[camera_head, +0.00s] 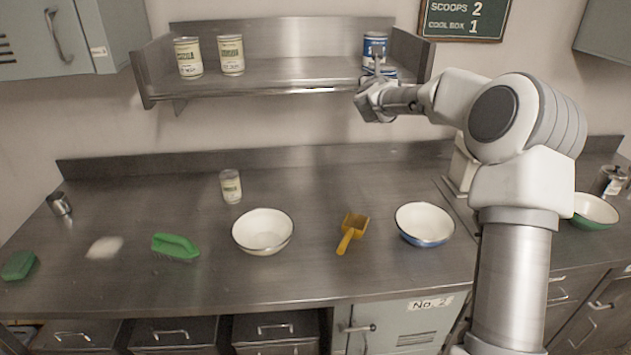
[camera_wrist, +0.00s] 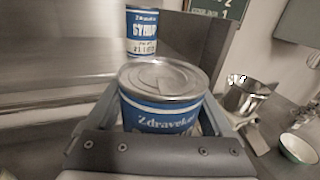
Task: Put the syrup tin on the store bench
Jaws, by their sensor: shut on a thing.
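My gripper (camera_head: 378,85) is at the front right of the wall shelf and is shut on a blue tin with a silver lid (camera_wrist: 165,80). Its label reads "Zdravets" or similar; the lower words are hidden by the gripper. In the head view only a sliver of the held tin shows behind the gripper. A second blue tin (camera_head: 375,45) stands upright on the shelf behind it; in the wrist view its label reads "SYRUP" (camera_wrist: 143,30). The steel bench (camera_head: 320,180) lies below; no mark names it the store bench.
The wall shelf (camera_head: 290,72) also holds two cream tins (camera_head: 188,57) (camera_head: 231,55). On the bench are a cream tin (camera_head: 231,187), white bowl (camera_head: 262,231), yellow scoop (camera_head: 352,231), blue bowl (camera_head: 425,224), green brush (camera_head: 175,246), green sponge (camera_head: 19,265) and metal cup (camera_head: 59,204). The bench's back middle is clear.

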